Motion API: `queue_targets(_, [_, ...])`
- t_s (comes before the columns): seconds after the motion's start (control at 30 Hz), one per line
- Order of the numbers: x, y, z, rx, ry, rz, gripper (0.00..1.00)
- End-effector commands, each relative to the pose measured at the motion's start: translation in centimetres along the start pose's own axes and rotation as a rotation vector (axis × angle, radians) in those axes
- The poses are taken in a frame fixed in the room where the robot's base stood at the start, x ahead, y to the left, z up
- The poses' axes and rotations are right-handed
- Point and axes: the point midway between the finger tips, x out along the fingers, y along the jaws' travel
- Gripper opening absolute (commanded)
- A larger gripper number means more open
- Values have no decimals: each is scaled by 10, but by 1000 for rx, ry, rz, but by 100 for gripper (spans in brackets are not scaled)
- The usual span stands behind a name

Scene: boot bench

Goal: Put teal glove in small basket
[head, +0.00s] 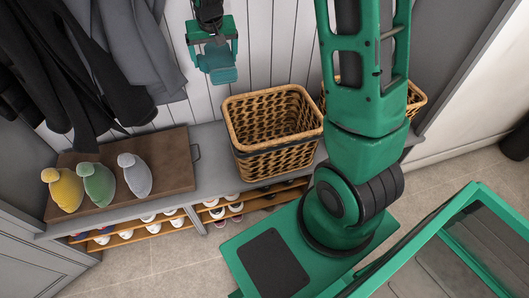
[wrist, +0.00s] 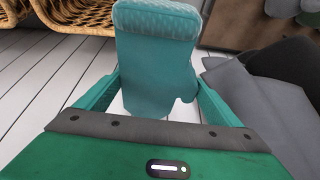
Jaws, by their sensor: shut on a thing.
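My gripper (head: 213,44) is shut on the teal glove (head: 219,70) and holds it up in the air in front of the wall panelling, above and left of the larger basket. In the wrist view the teal glove (wrist: 155,60) hangs upright between the two fingers, its ribbed cuff at the far end. The larger wicker basket (head: 275,150) stands on the bench and looks empty. A second, smaller-looking wicker basket (head: 416,98) stands to its right, mostly hidden behind my arm. Wicker also shows in the wrist view (wrist: 75,14).
Dark coats (head: 95,70) hang left of my gripper. Shoes fill the rack below.

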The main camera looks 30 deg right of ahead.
Motion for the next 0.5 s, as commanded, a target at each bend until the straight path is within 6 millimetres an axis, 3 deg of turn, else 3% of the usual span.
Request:
queue_targets(0.33, [2,3,1,-5,-1,-2,62])
queue_targets(0.5, [28,32,13,-98,-6,-40,62])
